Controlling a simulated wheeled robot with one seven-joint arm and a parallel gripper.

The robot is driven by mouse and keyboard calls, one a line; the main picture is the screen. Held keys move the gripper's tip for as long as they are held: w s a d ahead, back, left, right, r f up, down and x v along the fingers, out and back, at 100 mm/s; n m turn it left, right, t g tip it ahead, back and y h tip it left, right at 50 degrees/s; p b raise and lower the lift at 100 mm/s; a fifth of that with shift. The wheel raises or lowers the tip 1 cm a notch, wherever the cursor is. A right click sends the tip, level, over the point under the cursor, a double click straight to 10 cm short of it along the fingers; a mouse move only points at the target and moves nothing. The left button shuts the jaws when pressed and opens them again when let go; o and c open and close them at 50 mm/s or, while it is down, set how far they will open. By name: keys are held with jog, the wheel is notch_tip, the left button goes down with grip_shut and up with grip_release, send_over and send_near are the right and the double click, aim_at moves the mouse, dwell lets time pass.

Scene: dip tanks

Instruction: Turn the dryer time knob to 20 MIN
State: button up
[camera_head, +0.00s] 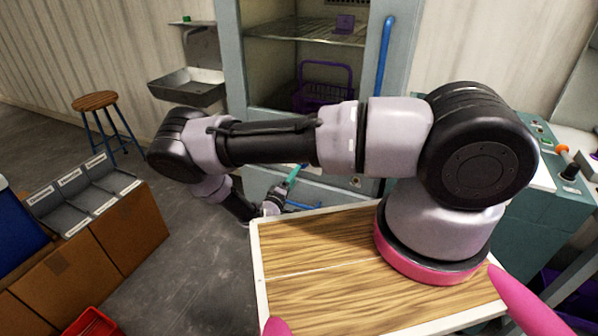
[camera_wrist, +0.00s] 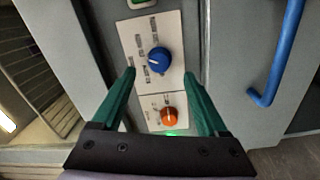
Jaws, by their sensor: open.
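In the wrist view a blue knob (camera_wrist: 159,60) with a pale pointer mark sits on a white plate (camera_wrist: 135,42) on the grey dryer front. Small labels ring it, too blurred to read. An orange knob (camera_wrist: 171,117) sits on the lower plate. I cannot tell from the lettering which is the time knob. My gripper (camera_wrist: 159,73) is open, its green fingers on either side of the blue knob in the picture; contact cannot be made out. In the head view my gripper (camera_head: 291,178) is low before the dryer cabinet (camera_head: 398,100), beyond my arm.
A blue door handle (camera_wrist: 283,50) stands right of the knobs. The dryer holds a purple basket (camera_head: 322,88) behind its door. A wall basin (camera_head: 187,86), a stool (camera_head: 96,101) and cardboard boxes (camera_head: 118,233) are at left. The floor between boxes and dryer is clear.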

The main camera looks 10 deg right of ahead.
jog(key=shift+v, duration=2.1)
